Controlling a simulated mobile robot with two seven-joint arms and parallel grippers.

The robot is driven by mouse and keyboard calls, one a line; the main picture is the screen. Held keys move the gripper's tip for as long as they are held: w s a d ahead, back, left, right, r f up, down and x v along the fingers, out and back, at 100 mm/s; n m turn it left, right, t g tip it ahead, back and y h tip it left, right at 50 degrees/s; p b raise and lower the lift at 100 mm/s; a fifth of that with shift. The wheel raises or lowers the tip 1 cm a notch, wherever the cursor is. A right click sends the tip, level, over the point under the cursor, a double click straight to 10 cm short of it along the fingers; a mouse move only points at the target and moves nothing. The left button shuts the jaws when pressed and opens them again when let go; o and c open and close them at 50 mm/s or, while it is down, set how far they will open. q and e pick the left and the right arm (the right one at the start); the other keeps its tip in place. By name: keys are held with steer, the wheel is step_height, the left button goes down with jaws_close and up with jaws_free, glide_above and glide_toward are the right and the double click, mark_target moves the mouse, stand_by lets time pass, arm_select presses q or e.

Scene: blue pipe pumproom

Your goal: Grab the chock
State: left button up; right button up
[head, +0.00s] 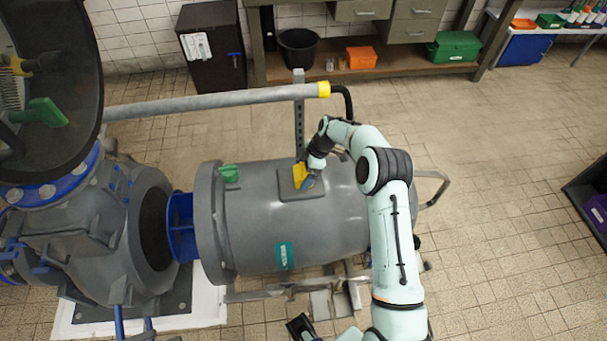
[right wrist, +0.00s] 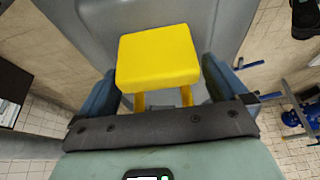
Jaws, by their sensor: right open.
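The chock appears to be a yellow block (head: 299,174) on a raised grey pad (head: 308,189) on top of the large grey cylinder (head: 265,237). In the right wrist view the yellow block (right wrist: 158,57) shows a flat square top and two yellow legs below it. My right gripper (head: 309,181) is at the block, with its blue-grey fingers apart. In the right wrist view one finger of the gripper (right wrist: 157,78) stands on each side of the block, with gaps visible. A dark part at the bottom of the head view, possibly my left gripper (head: 301,327), is cut off by the edge.
A green piece (head: 229,173) sits on the cylinder's left end. A grey pipe (head: 215,101) with a yellow collar runs behind the cylinder. A blue flange (head: 181,226) and large valve body (head: 98,255) stand at left.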

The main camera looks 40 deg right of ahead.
steer(key=c, duration=1.2)
steer(key=shift+c, duration=0.2)
steer(key=shift+r, duration=0.2)
